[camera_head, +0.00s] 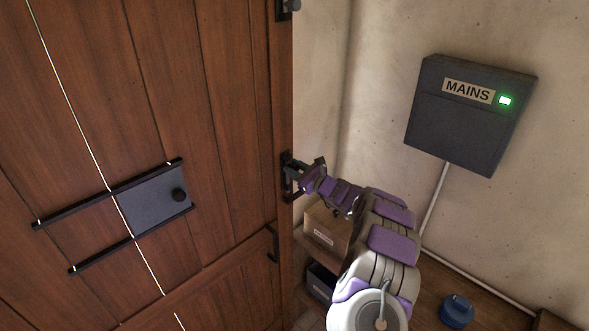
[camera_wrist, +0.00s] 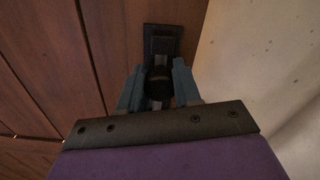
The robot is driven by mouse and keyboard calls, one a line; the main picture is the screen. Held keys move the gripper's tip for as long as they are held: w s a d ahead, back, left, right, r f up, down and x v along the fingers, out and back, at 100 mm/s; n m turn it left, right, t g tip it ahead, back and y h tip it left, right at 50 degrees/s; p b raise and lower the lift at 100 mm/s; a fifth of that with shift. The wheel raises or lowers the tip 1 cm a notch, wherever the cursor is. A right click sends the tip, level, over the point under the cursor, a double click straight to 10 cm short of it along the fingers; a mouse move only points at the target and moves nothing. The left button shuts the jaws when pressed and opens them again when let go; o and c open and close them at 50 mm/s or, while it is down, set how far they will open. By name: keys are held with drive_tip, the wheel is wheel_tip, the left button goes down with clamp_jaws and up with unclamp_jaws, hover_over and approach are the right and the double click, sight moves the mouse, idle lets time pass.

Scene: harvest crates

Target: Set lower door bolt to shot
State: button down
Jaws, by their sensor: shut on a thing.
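The lower door bolt (camera_head: 286,168) is a black fitting on the right edge of the brown plank door (camera_head: 225,110), the lower of two such fittings in the head view. My gripper (camera_head: 300,178) reaches it from the right. In the wrist view, its two blue-grey fingers (camera_wrist: 158,88) are shut on the bolt's dark round knob (camera_wrist: 158,74). The bolt's black backplate (camera_wrist: 163,38) shows above the knob, near the door edge. My gripper partly hides the bolt in the head view, and I cannot tell how far it is slid.
Another black fitting (camera_head: 287,8) sits higher on the door edge. A grey sliding plate (camera_head: 155,203) between black rails and a black handle (camera_head: 273,243) are on the door. A MAINS box (camera_head: 470,115) hangs on the wall. Boxes (camera_head: 325,232) and a blue lidded container (camera_head: 457,310) stand lower right.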

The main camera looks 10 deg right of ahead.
wheel_tip(320, 180, down, 5)
drive_tip(key=b, duration=0.3)
drive_tip(key=shift+b, duration=0.4)
drive_tip(key=c, duration=0.8)
unclamp_jaws()
